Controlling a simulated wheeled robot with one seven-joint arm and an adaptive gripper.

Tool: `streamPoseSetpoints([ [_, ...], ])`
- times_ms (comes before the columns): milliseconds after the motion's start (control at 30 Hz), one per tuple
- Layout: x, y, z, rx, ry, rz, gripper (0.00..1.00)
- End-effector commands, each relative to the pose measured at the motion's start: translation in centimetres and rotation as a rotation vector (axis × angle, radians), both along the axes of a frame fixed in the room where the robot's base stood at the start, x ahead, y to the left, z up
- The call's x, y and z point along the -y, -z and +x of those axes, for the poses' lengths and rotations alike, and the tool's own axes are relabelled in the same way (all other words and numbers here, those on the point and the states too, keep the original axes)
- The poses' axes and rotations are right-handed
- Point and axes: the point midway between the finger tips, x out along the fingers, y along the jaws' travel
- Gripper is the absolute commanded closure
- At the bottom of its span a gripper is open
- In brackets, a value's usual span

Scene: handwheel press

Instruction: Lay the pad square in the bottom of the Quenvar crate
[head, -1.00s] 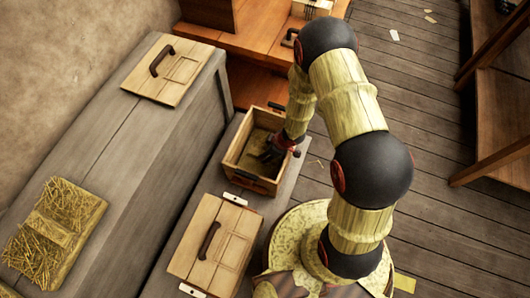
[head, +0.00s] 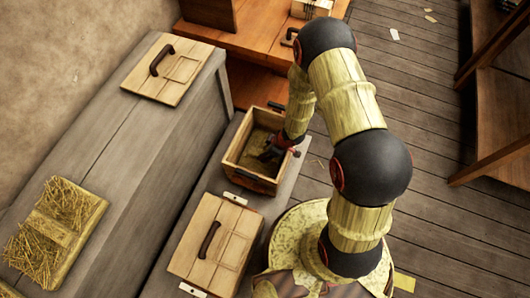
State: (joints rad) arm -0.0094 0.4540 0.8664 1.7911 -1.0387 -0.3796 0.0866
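An open wooden crate (head: 234,150) with dark handles stands on the low grey bench; I cannot read a name on it. An olive-brown, straw-like surface (head: 256,159) shows in its bottom. It may be the pad, but its edges are partly hidden and I cannot tell whether it lies square. My gripper (head: 266,155) reaches down inside the crate, near its right side, close above or touching that surface. The fingers are small and dark, so I cannot tell whether they are open or shut, or hold anything.
A lid-like wooden panel with a handle (head: 212,242) lies in front of the crate, between white plates. Another panel (head: 168,68) and a straw-covered pad or tray (head: 54,233) lie on the higher grey bench (head: 130,150). An orange-brown wooden bench (head: 255,42) stands behind.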

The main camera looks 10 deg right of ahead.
Motion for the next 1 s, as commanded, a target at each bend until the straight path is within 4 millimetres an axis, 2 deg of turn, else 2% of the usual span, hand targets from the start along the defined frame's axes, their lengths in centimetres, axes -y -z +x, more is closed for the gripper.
streamPoseSetpoints([
  [33,0.0,0.0,0.0,0.001,0.0,0.001,1.0],
  [67,0.0,0.0,0.0,0.001,0.0,0.001,0.67],
  [400,0.0,0.0,0.0,0.0,0.001,0.0,0.48],
  [767,0.1,-0.2,0.0,0.0,0.001,0.0,0.47],
  [867,0.4,-1.1,-0.2,0.0,0.003,0.0,0.47],
  [1000,1.2,-3.3,-0.7,0.001,0.002,-0.001,0.47],
])
